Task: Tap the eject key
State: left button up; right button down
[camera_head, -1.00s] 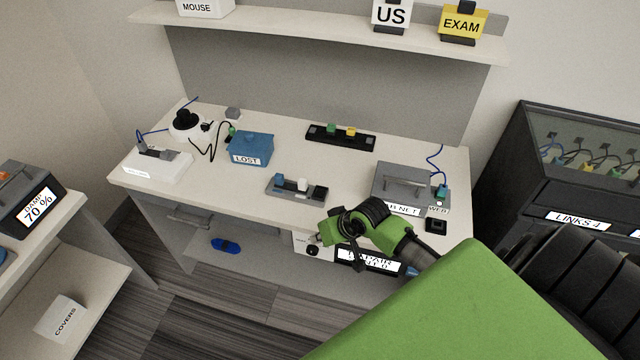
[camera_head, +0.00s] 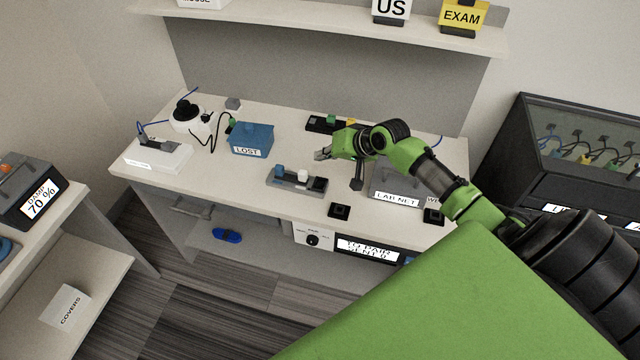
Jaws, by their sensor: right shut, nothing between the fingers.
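No label reading "eject" can be made out, so I cannot tell which part is the eject key. A grey unit (camera_head: 289,186) with a blue block (camera_head: 280,170), a white block (camera_head: 302,175) and a dark end sits mid-desk. Small black square pieces lie at the front edge (camera_head: 339,211) and further right (camera_head: 433,217). My right gripper (camera_head: 322,154) is shut and empty, above the desk just behind and above the grey unit, apart from it. My right arm hides part of the black strip (camera_head: 318,123) and the LAB NET box (camera_head: 398,197). My left gripper is out of view.
The desk (camera_head: 215,180) also holds a blue LOST box (camera_head: 251,140), a white cabled device (camera_head: 190,116) and a white box (camera_head: 158,157) at the left. A shelf (camera_head: 340,30) runs above. A dark cabinet (camera_head: 560,150) stands at the right.

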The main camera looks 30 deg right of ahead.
jog(key=b, duration=0.8)
send_over(322, 185)
notch_tip(322, 185, down, 8)
jog(key=shift+r, duration=0.2)
jog(key=shift+f, duration=0.5)
jog(key=shift+f, duration=0.2)
jog(key=shift+f, duration=0.3)
jog(key=shift+f, duration=0.45)
dwell(1.0)
jog(key=shift+r, duration=0.15)
jog(key=shift+r+p, duration=0.75)
jog(key=shift+p, duration=0.2)
